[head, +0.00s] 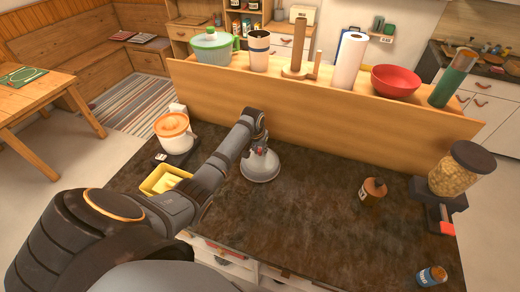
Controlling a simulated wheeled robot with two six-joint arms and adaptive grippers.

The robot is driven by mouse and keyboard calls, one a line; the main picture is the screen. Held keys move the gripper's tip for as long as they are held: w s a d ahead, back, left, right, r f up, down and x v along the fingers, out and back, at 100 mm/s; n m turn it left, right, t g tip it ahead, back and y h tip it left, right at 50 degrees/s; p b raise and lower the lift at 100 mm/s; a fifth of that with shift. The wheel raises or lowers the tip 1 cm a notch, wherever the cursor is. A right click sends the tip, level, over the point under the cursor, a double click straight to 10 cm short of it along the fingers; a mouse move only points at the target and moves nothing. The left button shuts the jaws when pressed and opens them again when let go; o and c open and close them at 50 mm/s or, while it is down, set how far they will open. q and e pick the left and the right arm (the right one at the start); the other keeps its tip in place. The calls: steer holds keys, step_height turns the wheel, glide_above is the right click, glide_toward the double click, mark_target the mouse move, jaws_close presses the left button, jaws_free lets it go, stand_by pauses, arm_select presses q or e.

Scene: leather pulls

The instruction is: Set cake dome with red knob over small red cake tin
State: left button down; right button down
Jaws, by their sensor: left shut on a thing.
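The pale grey cake dome (260,169) is near the back middle of the dark worktop, roughly upright, below my left gripper. My left gripper (261,151) is shut on the dome's red knob, of which a little red shows between the fingers. I cannot tell whether the dome touches the worktop or hangs just above it. The small red cake tin is not visible; whether it is under the dome cannot be told. My right gripper is not in view.
A raised wooden ledge (300,110) behind bears several things, including a red bowl (396,82) and a paper roll (348,62). A white pot with an orange lid (173,126) and yellow tub (160,181) stand left. The middle front is clear.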

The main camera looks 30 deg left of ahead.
arm_select(q)
steer(key=c, duration=1.1)
jaws_free()
steer(key=shift+r, duration=0.15)
step_height(320, 180, up, 2)
steer(key=shift+r+p, duration=0.2)
steer(key=shift+p, duration=0.7)
steer(key=shift+r, duration=2.2)
steer(key=shift+f, duration=0.1)
